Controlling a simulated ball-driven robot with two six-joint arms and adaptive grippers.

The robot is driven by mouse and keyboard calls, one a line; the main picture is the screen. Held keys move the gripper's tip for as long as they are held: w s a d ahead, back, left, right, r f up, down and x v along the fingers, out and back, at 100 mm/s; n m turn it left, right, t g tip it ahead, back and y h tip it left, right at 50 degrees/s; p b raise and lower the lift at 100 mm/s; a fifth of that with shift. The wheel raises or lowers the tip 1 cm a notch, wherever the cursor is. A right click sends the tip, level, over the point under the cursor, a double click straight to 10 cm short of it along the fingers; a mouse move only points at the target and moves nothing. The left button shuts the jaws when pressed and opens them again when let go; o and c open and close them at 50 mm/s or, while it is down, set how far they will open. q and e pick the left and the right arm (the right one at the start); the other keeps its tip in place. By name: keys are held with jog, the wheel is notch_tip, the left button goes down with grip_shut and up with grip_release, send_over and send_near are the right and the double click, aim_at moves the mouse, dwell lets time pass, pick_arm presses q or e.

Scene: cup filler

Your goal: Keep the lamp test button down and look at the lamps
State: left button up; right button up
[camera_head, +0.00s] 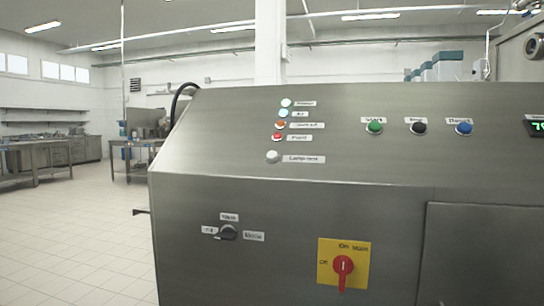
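The lamp test button (272,156) is a round white button on the sloped steel panel, with a label to its right. I cannot tell whether it is pressed in; nothing touches it. Above it stands a column of lamps: a pale whitish-green one (286,102), a light blue one (283,112), an orange one (279,124) and a red one (277,137). The top two look bright; I cannot tell for sure which are lit. Neither of my grippers is in view.
Below are a black selector (228,233) and a red main switch (343,266) on yellow. Open tiled floor lies left.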

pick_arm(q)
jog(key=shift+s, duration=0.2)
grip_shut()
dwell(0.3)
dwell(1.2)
